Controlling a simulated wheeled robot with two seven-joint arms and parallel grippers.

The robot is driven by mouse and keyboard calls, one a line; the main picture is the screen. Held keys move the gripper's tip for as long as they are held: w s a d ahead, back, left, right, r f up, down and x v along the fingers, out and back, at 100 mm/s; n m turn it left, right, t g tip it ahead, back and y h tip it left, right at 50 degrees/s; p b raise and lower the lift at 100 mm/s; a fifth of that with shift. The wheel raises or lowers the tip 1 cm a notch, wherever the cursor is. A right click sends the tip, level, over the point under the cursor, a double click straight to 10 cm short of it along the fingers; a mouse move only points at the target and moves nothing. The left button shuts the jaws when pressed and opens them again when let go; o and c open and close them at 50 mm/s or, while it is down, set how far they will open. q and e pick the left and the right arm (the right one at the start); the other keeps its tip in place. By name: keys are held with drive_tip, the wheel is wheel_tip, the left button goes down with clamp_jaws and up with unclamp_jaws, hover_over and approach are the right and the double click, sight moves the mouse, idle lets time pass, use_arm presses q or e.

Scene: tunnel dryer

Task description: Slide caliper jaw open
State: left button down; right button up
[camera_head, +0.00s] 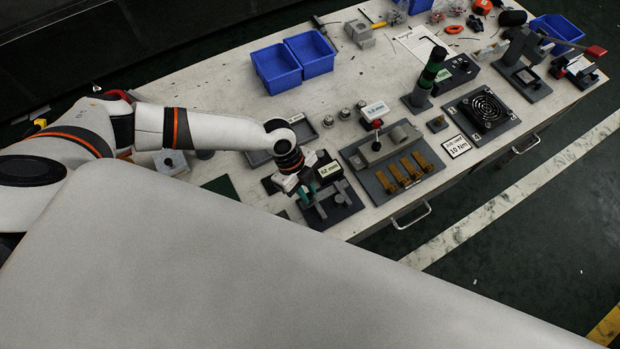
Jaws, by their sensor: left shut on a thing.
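My left gripper (303,194) reaches down from the left arm over a small dark base plate (345,211) near the table's front edge. The gripper is shut on a small teal part at the left side of the fixture, which looks like the caliper jaw. The fingers and wrist hide most of that part, and I cannot tell how far the jaw is open. My right gripper is not in view.
A grey plate with several brass blocks (405,172) stands close to the right. A grey tray (304,130) lies behind the wrist. Two blue bins (277,70) stand further back.

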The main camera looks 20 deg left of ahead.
use_arm(q)
drive_tip(key=c, duration=1.3)
unclamp_jaws()
drive_tip(key=shift+w+d, duration=0.1)
drive_tip(key=shift+r, duration=0.25)
drive_tip(key=b+v, duration=0.2)
drive_tip(key=v, duration=0.9)
drive_tip(key=shift+a+r+b, duration=0.25)
drive_tip(key=shift+a+b, duration=0.05)
drive_tip(key=shift+b, duration=0.1)
drive_tip(key=shift+f, duration=0.1)
